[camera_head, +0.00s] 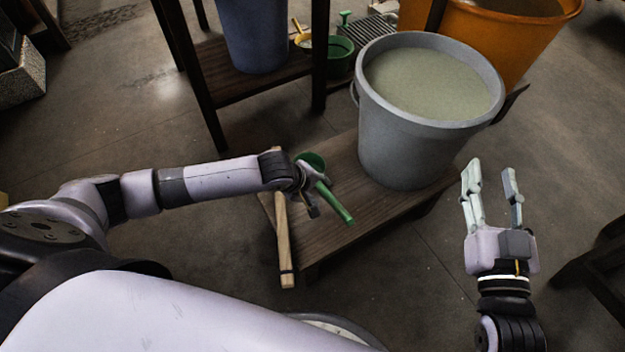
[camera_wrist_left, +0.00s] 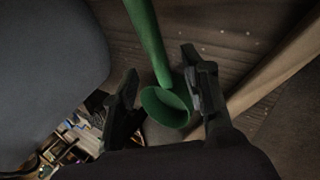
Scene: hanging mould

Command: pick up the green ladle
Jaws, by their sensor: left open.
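The green ladle (camera_head: 335,203) lies on the low wooden table, its handle pointing toward the table's front edge and its cup toward the back. My left gripper (camera_head: 310,194) is over the ladle and hides its middle. In the left wrist view the ladle's cup (camera_wrist_left: 166,106) shows between the two open fingers of my left gripper (camera_wrist_left: 160,95), and its handle runs up and away. I cannot tell whether a finger touches it. My right gripper (camera_head: 492,184) is open and empty, to the right of the table, with its fingers pointing up in the picture.
The low wooden table (camera_head: 340,235) carries a large grey bucket (camera_head: 400,150) of pale liquid. A wooden handle (camera_head: 284,240) overhangs the table's front edge left of the ladle. Behind stand a blue bucket (camera_head: 256,35), a green bowl (camera_head: 339,57) and an orange tub (camera_head: 500,45).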

